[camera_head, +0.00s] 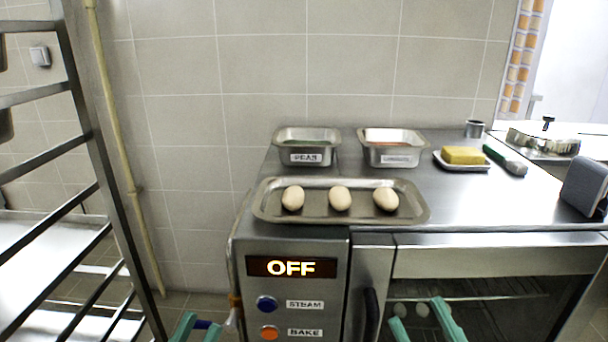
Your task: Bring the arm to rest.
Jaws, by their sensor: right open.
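My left gripper (199,326) shows at the bottom edge, left of the oven front. Its two teal fingertips are apart, with a small dark blue piece between them; I cannot tell whether they grip it. My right gripper (424,320) is at the bottom edge, in front of the oven door. Its teal fingers are spread apart with nothing seen held between them. Most of both arms is out of view below.
The oven display (294,267) reads OFF. A metal tray (340,215) with three pale oval pieces sits on the counter. Behind it are two labelled pans (306,158). A butter dish (461,165) and green-handled brush (505,160) lie right. A rack (110,190) stands left.

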